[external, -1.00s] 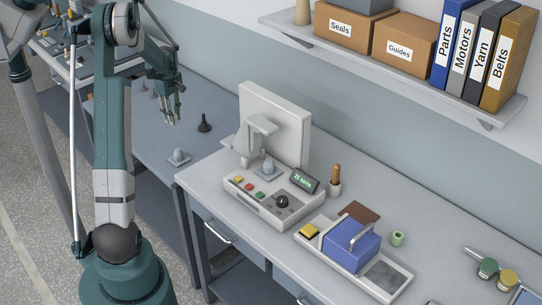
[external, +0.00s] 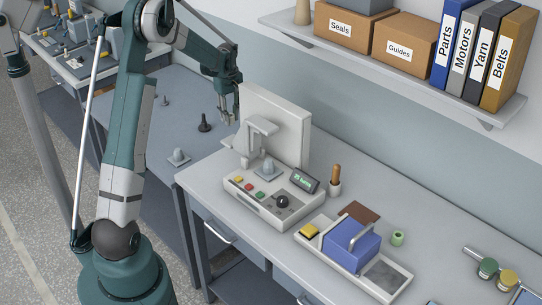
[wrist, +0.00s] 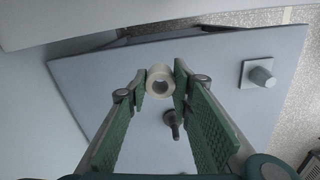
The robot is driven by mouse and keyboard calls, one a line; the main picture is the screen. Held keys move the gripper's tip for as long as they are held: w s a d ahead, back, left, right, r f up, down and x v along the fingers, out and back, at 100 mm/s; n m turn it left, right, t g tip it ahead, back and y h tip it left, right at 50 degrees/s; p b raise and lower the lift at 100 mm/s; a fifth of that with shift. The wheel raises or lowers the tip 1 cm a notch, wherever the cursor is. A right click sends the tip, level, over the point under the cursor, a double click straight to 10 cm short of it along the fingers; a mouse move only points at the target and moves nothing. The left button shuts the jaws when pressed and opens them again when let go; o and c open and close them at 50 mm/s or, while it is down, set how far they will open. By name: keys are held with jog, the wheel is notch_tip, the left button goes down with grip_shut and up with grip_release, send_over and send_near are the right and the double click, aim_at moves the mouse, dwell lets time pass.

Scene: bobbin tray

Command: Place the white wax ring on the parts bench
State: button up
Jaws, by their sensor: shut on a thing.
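My gripper (wrist: 160,84) is shut on the white wax ring (wrist: 161,73), an off-white ring with a dark hole, held at the fingertips in the wrist view. In the external view my gripper (external: 228,112) hangs behind the upper left of the grey upright panel; the ring cannot be made out there. Below the ring in the wrist view is a blue-grey bench top (wrist: 95,85), apart from it. In the external view this lower bench (external: 150,130) stands left of the lighter bench (external: 410,215). No label shows which is the parts bench.
A dark peg (external: 204,123) and a grey post on a square base (external: 178,157) stand on the blue-grey bench. The upright panel (external: 290,120) and control box (external: 270,205) are close on the right. A shelf (external: 400,75) overhangs the lighter bench.

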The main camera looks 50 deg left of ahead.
aim_at(412, 253)
jog(key=w+d+m, duration=0.1)
jog(key=w+d, duration=0.2)
jog(key=d, duration=0.5)
jog(key=w+d+r+m+p, duration=0.1)
jog(key=w+d, duration=0.2)
jog(key=d, duration=0.4)
jog(key=w+d+m, duration=0.1)
jog(key=w+d, duration=0.3)
jog(key=d, duration=0.4)
jog(key=shift+d+r+m, duration=0.3)
jog(key=shift+r+m, duration=0.1)
jog(key=w+d+r+m+p, duration=0.1)
jog(key=d+m, duration=0.1)
jog(key=d, duration=1.1)
jog(key=w+d+r+m+p, duration=0.1)
jog(key=w+d+m, duration=0.1)
jog(key=d, duration=1)
jog(key=s+d+r+m, duration=0.1)
jog(key=s+d, duration=0.4)
jog(key=d, duration=1)
jog(key=s+d+m+p, duration=0.1)
jog(key=s+d+m, duration=0.2)
jog(key=d, duration=1.3)
jog(key=s+d+r+m+p, duration=0.1)
jog(key=s+d+m, duration=0.2)
jog(key=s+d, duration=0.4)
jog(key=d, duration=0.9)
jog(key=shift+s+r, duration=0.2)
jog(key=shift+r, duration=0.15)
jog(key=shift+f, duration=0.1)
